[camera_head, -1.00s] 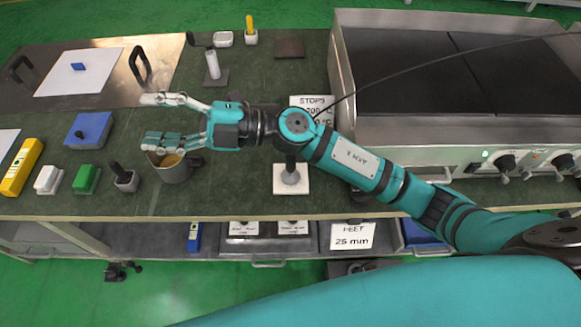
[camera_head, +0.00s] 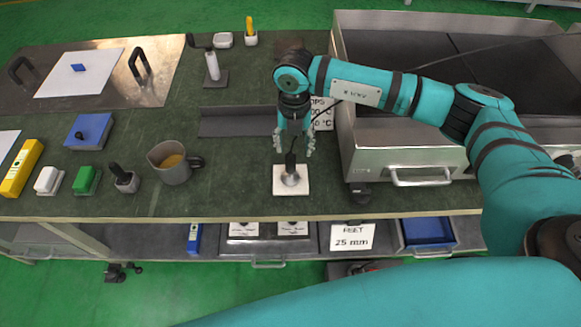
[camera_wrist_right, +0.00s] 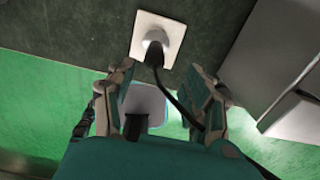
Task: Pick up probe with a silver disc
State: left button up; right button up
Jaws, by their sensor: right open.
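The probe has a silver disc (camera_head: 291,179) at the bottom and a dark handle above it. It stands on a white square pad (camera_head: 281,187) near the table's front edge. My right gripper (camera_head: 294,152) is open and points down at the probe, with its fingers on either side of the handle. In the right wrist view the silver disc (camera_wrist_right: 155,39) is on the white pad (camera_wrist_right: 143,49), beyond the open right gripper (camera_wrist_right: 160,86). The dark handle (camera_wrist_right: 154,56) points toward the gap between the fingers, and a black cable runs from it. My left gripper is not in view.
A mug (camera_head: 171,166) stands left of the probe, with a small dark-handled holder (camera_head: 124,180) farther left. The metal heating unit (camera_head: 400,158) with its handle is close on the right. A dark strip (camera_head: 236,121) lies behind.

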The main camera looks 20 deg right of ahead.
aim_at(291, 168)
notch_tip(291, 168, down, 6)
jog(key=shift+a+r, duration=0.1)
jog(key=f, duration=0.5)
jog(key=shift+w+a+f+p, duration=0.1)
jog(key=shift+w+a+p, duration=0.15)
jog(key=shift+p, duration=0.05)
grip_shut()
